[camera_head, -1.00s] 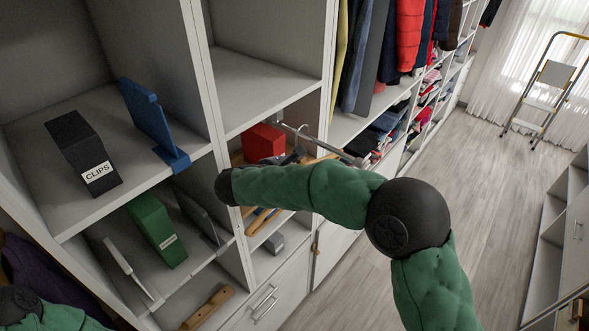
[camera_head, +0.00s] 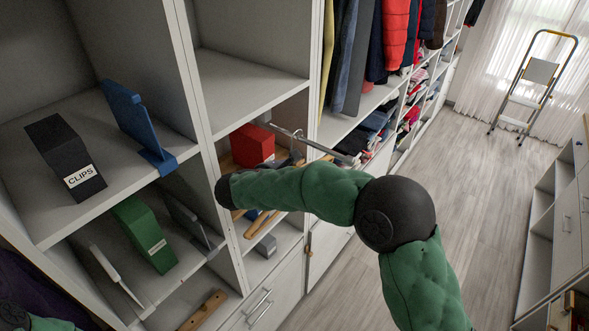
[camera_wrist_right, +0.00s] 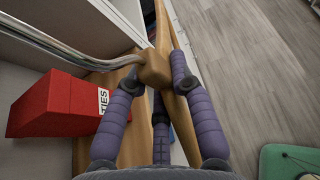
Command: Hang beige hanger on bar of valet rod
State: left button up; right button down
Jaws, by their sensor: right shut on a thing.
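The beige wooden hanger (camera_wrist_right: 163,28) is between the purple fingers of my right gripper (camera_wrist_right: 155,72), which is shut on it near its middle block. The chrome valet rod (camera_head: 330,151) sticks out from the shelving in the head view. In the right wrist view, shiny metal (camera_wrist_right: 70,48) runs from the upper left to beside the hanger's block. I cannot tell there whether the hook rests on the bar. In the head view a thin hook (camera_head: 299,134) shows close to the rod. My right arm hides most of the gripper there. My left gripper is out of view.
A red box (camera_head: 252,145) labelled TIES stands in the cubby behind the rod; it also shows in the right wrist view (camera_wrist_right: 62,105). Clothes hang to the right. The floor (camera_head: 470,190) is open.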

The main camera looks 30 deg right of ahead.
jog(key=c, duration=1)
grip_release()
jog(key=v, duration=1.2)
